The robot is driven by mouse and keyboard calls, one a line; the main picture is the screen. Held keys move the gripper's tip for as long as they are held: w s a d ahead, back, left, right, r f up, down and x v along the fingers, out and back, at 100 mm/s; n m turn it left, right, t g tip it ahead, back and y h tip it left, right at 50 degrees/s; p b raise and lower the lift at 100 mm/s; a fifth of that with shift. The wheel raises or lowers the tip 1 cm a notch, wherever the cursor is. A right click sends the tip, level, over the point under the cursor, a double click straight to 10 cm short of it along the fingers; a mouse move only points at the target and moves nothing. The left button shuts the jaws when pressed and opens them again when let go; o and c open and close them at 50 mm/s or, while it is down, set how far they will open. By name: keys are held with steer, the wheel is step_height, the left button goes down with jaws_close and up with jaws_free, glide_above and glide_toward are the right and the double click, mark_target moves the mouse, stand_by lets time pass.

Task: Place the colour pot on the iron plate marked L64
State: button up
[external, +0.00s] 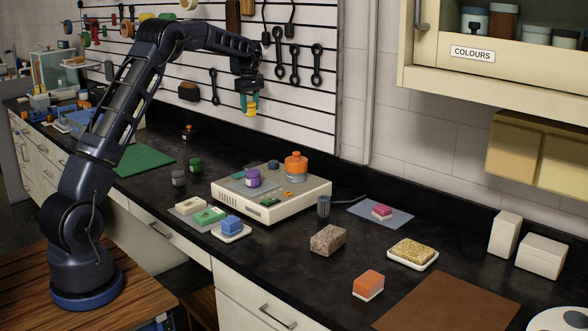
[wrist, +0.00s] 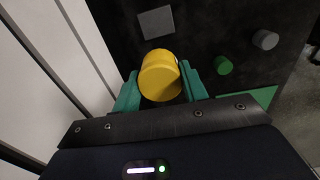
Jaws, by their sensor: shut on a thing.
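My gripper (external: 250,103) is raised in front of the tool board, high above the black worktop. Its teal fingers are shut on a yellow pot (wrist: 160,76), one finger on each side in the wrist view. The yellow pot also shows, small, between the fingers in the external view. A plain grey square plate (wrist: 156,22) lies flat on the dark worktop, beyond the held pot in the wrist view. It looks bare. I can read no L64 mark in either view, so I cannot tell whether this is the named plate.
A cream device (external: 272,205) carries a purple pot (external: 253,178) and an orange pot (external: 295,164). A green pot (external: 195,165) and a grey pot (external: 178,178) stand left of it, near a green mat (external: 145,160). Sponges and blocks lie to the right.

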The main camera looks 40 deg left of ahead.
steer(key=shift+w+d, duration=0.2)
steer(key=shift+d, duration=0.8)
step_height(320, 180, down, 20)
steer(key=shift+d+r, duration=0.1)
steer(key=o, duration=1)
